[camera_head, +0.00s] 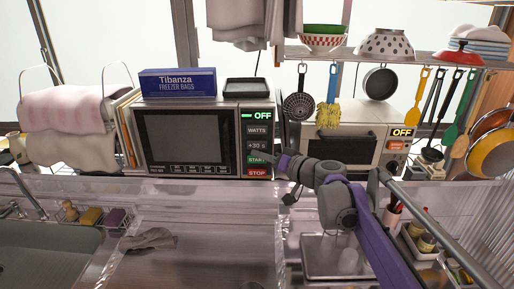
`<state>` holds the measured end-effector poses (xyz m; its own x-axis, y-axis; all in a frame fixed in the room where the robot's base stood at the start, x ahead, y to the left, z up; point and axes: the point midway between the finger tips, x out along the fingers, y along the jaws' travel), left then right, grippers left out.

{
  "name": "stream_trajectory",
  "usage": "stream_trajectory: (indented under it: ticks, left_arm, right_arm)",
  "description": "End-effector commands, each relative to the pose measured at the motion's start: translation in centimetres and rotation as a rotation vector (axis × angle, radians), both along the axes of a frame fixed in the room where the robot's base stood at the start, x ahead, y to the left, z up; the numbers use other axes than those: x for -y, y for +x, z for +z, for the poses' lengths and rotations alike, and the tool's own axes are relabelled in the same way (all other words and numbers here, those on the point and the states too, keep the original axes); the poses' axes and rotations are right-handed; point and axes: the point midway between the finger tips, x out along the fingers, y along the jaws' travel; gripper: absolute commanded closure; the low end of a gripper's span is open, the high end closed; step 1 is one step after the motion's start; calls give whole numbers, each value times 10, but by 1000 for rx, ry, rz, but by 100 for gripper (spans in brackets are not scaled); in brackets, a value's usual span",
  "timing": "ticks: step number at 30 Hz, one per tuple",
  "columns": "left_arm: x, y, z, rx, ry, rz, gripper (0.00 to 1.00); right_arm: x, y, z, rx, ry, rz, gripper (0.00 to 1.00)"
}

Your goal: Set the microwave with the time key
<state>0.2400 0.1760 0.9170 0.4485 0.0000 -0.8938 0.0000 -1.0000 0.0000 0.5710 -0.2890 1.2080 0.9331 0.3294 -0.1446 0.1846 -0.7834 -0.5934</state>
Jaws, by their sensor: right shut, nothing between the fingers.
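The microwave (184,140) stands on the counter behind the sink, with its door shut. Its key panel is on the right side. The display (257,115) reads OFF in green. Below it are the WATTS key (257,130), the +30 s key (257,145), the green START key (257,160) and the red STOP key (257,173). My right gripper (256,152) is shut and empty. Its tips are in front of the panel around the lower edge of +30 s and START. I cannot tell whether they touch a key. My left gripper is not in view.
A blue freezer bag box (178,84) and a dark tray (246,88) lie on the microwave. A second appliance (350,145), also showing OFF, stands to the right, partly behind my right arm. Utensils and a pan (380,83) hang above. The sink (45,250) is at front left.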

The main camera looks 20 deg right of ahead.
Motion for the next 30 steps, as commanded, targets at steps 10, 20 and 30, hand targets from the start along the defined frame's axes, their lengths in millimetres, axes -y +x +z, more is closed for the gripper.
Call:
stream_trajectory:
  ticks: [10,20,30]
  left_arm:
    - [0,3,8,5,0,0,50]
    - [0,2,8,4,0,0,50]
    - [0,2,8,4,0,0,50]
  right_arm:
    - [8,17,2,1,0,0,100]
    - [8,17,2,1,0,0,100]
    - [8,17,2,1,0,0,100]
